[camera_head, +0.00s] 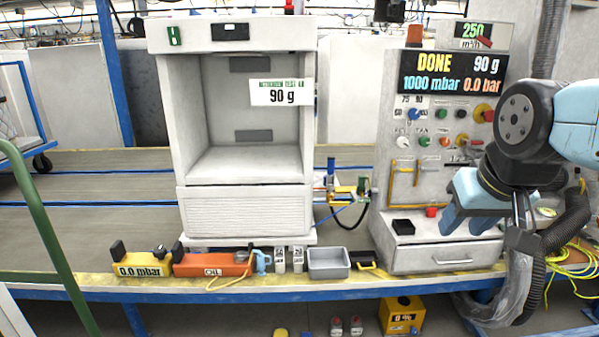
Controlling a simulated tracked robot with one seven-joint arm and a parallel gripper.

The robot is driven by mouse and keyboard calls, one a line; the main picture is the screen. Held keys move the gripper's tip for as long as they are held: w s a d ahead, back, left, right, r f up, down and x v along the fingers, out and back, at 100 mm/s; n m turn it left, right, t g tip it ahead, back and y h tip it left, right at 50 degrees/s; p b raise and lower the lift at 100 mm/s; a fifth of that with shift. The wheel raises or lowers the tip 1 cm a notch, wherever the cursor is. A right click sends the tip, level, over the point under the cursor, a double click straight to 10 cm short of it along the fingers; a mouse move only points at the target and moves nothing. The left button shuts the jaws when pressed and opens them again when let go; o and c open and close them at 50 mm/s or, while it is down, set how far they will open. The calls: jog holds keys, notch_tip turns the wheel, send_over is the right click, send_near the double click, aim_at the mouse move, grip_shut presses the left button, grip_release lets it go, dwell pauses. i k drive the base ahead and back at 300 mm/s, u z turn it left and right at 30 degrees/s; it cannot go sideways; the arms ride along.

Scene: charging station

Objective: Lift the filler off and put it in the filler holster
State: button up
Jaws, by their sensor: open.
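A small brass-and-green fitting (361,187) with a black hose (350,225) sits between the white cabinet and the grey charging station. It looks like the filler, joined to a small pipe assembly (331,182) at the cabinet's right side. Its exact joint is too small to tell. I cannot clearly tell which part is the filler holster; the front of the charging station (397,262) is partly covered by my arm. My gripper (470,226) has light blue fingers pointing down in front of the station's right side. It is open and empty, well to the right of the fitting.
The white cabinet (247,213) carries a 90 g sign. The station's display (452,75) reads DONE, 90 g, 1000 mbar, 0.0 bar. A yellow gauge box (140,270), an orange OIL tool (212,265) and a grey bin (329,263) line the bench front. Yellow cables hang at right.

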aim_at(331, 183)
jog(key=u, duration=0.4)
jog(key=i, duration=1.3)
jog(key=z, duration=0.2)
